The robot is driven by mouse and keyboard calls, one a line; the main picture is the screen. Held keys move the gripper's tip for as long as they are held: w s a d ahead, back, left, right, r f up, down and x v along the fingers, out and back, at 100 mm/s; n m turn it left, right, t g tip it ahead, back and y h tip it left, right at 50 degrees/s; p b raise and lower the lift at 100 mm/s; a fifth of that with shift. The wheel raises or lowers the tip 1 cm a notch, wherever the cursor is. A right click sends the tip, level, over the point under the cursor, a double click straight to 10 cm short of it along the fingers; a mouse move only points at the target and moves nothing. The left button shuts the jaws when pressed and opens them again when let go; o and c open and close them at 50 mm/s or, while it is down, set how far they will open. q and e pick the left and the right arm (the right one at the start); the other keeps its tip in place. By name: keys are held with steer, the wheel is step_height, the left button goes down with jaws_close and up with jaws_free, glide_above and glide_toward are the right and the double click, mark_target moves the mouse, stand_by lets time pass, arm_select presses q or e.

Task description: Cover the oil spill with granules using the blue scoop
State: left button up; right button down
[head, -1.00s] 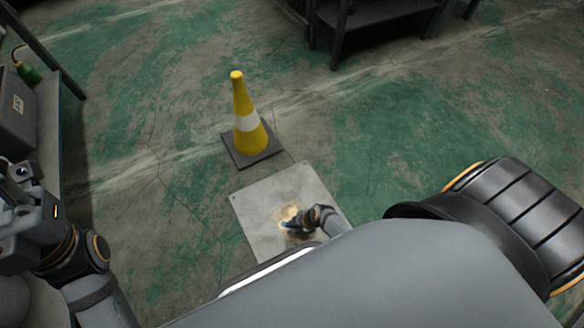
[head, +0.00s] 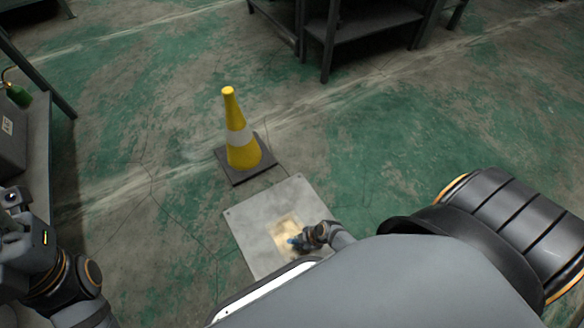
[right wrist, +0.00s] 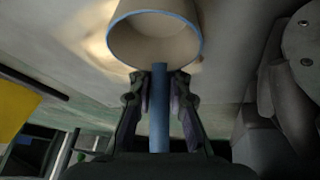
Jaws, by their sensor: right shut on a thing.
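The blue scoop (head: 293,241) is held by my right gripper (head: 306,238), low over the grey floor plate. In the right wrist view the gripper (right wrist: 159,88) is shut on the scoop's blue handle (right wrist: 159,125). The scoop's round cup (right wrist: 155,38) has a blue rim and a beige inside, and I cannot tell whether granules are in it. A tan granule patch (head: 286,226) lies on the plate beside the scoop. I see no dark oil apart from it. My left arm shows at the left edge, and its fingers cannot be made out.
The grey plate (head: 250,222) lies flat on the green, worn floor. A yellow cone (head: 236,120) with a white band stands just behind it. A dark shelf (head: 365,25) stands at the back, and a bench (head: 38,140) at the left. The floor right of the cone is clear.

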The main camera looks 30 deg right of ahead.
mark_target(295, 255)
steer(key=s+f, duration=0.1)
steer(key=s+a+f+b, duration=0.1)
steer(key=s, duration=0.1)
steer(key=shift+g, duration=0.4)
steer(key=shift+w+a+b, duration=0.1)
steer(key=shift+w+b, duration=0.25)
steer(key=shift+w, duration=1.6)
steer(key=shift+w+r, duration=0.2)
steer(key=shift+w, duration=0.25)
